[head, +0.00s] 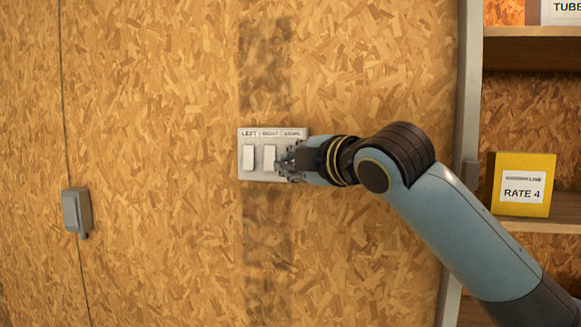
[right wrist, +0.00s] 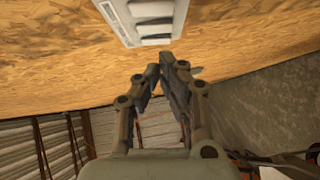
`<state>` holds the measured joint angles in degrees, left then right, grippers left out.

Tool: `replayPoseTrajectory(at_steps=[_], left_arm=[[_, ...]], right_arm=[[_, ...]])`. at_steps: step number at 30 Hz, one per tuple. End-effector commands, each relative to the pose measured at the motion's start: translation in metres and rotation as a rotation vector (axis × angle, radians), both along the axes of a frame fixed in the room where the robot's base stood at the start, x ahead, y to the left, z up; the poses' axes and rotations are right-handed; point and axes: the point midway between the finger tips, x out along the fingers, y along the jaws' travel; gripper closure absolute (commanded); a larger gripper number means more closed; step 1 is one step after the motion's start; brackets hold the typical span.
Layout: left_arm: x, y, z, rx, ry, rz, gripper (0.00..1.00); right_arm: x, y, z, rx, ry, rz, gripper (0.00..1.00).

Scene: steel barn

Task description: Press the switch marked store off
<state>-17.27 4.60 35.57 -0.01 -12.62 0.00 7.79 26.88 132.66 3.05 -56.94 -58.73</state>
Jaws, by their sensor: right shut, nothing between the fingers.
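A pale switch plate (head: 258,176) is on the wood-chip wall, with three labels along its top. The first two read LEFT and RIGHT; the third label (head: 293,133) is too small to read surely. White rockers show under LEFT (head: 248,157) and RIGHT (head: 268,157). The part under the third label is hidden behind my right gripper (head: 288,161), which is shut and empty. In the right wrist view the plate (right wrist: 116,14) is at the top, and the shut fingertips (right wrist: 162,68) are just below its end. Whether they touch it I cannot tell. My left gripper is not in view.
A grey box (head: 77,210) is on the wall at the left. At the right is a shelf unit (head: 470,90) with a yellow box (head: 522,207) labelled RATE 4. The wall around the plate is otherwise clear.

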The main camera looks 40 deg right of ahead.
Motion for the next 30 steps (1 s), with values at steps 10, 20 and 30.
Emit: replayPoseTrajectory(at_steps=[10, 20, 30], left_arm=[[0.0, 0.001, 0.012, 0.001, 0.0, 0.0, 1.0], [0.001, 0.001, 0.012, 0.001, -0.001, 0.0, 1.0], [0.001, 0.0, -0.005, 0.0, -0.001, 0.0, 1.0]], right_arm=[[0.043, -0.026, -0.007, -0.003, 0.0, -0.002, 1.0], [0.048, -0.032, -0.009, -0.001, 0.0, 0.0, 1.0], [0.053, -0.037, -0.017, -0.072, -0.06, -0.002, 1.0]])
